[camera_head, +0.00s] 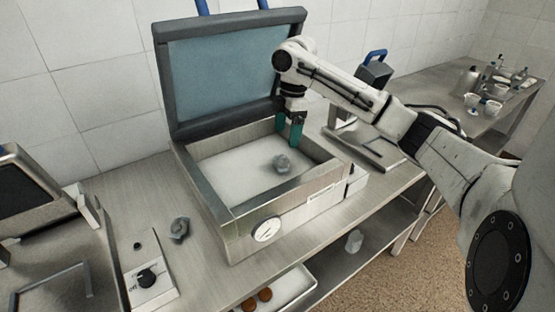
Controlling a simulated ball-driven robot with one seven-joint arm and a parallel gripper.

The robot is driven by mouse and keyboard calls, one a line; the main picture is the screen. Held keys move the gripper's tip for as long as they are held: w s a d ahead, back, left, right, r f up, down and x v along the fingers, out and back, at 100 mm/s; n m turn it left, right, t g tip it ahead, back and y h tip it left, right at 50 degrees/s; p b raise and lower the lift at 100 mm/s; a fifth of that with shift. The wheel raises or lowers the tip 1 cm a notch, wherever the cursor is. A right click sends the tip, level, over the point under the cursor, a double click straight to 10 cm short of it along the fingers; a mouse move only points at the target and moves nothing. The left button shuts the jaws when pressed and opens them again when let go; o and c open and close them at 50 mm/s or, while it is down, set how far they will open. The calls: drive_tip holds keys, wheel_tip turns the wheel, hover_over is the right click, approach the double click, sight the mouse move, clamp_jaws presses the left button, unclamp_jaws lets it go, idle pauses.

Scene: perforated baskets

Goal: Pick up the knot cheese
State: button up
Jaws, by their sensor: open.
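A small grey knotted lump (282,162), which looks like the knot cheese, lies on the pale floor of an open metal box (232,228). A second similar grey lump (179,229) lies on the counter left of the box; which one is the knot cheese I cannot tell for sure. My gripper (289,132) has green fingers pointing down over the back right part of the box. It is open and empty, above and slightly behind the lump in the box, apart from it.
The box's raised lid (220,80) stands behind. The box walls surround the lump. A control unit with a knob (148,280) is at front left. Bottles and cups (490,90) stand on the far right counter. A tray (285,292) holds brown round items below.

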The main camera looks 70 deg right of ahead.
sight(282, 158)
drive_tip(key=f, duration=0.4)
drive_tip(key=shift+w+a+p, duration=0.2)
drive_tip(key=shift+w+p, duration=0.05)
drive_tip(key=shift+p, duration=0.05)
drive_tip(key=shift+w+a+f+p, duration=0.15)
drive_tip(key=shift+f+p, duration=0.15)
drive_tip(key=shift+f, duration=0.55)
drive_tip(key=shift+a+f+p, duration=0.1)
drive_tip(key=shift+f+p, duration=0.15)
drive_tip(key=shift+f, duration=0.6)
drive_tip(key=shift+w+a+f+p, duration=0.15)
drive_tip(key=shift+f+p, duration=0.15)
drive_tip(key=shift+f, duration=0.55)
drive_tip(key=shift+c, duration=0.5)
drive_tip(key=c, duration=1)
